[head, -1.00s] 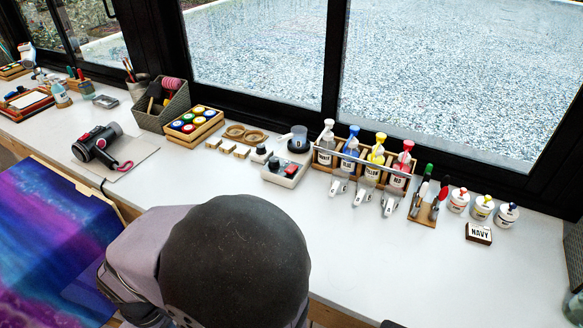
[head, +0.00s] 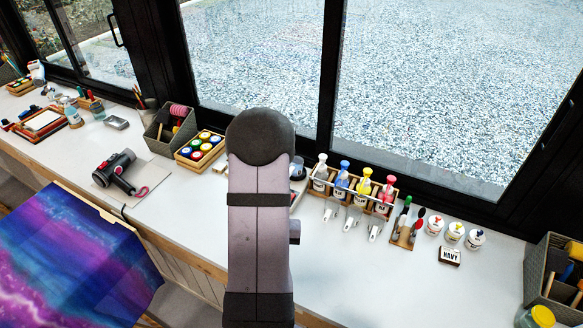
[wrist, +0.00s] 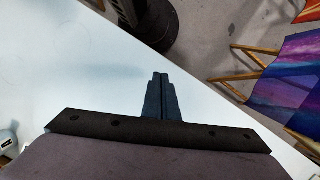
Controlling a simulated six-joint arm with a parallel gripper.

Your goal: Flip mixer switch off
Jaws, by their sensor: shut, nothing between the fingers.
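The mixer is mostly hidden behind my arm in the head view. Only part of its clear cup and dark round base (head: 298,170) shows just right of the arm; its switch is not visible. My gripper (wrist: 161,76) shows in the wrist view with its dark fingers together and nothing between them. It is over the bare white tabletop (wrist: 60,60), near the table's edge. In the head view the gripper is hidden by my arm. No mixer switch can be made out in the wrist view.
Right of the mixer stands a wooden rack of dye bottles (head: 352,195). A small white object (wrist: 8,138) sits at the wrist view's lower left. The tabletop front is clear.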

